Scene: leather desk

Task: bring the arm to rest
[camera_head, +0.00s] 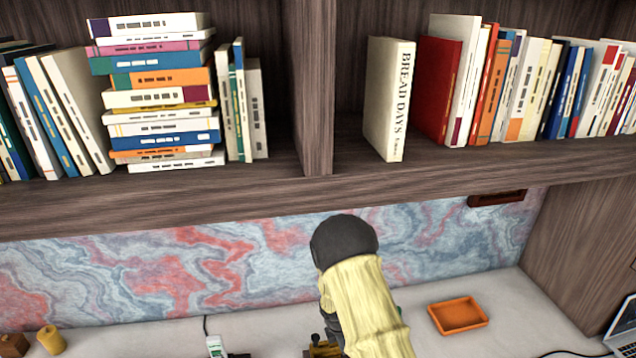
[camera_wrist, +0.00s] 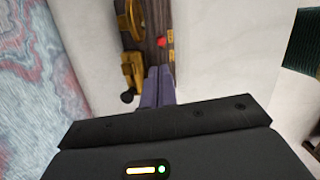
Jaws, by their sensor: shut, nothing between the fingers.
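My gripper (camera_wrist: 159,72) shows in the wrist view with its two purple-grey fingers together and nothing between them. It points at a dark wooden piece with brass fittings (camera_wrist: 152,45) on the pale desk top; I cannot tell whether the fingertips touch it. In the head view my arm, with a dark rounded joint and a pale yellow cover, rises from the bottom centre in front of the marbled back panel. It hides part of the desk, and my gripper cannot be made out there.
An orange tray (camera_head: 458,316) lies right of my arm. A phone-like device (camera_head: 214,346) and a yellow cylinder (camera_head: 51,340) are left. A laptop (camera_head: 624,330) stands far right.

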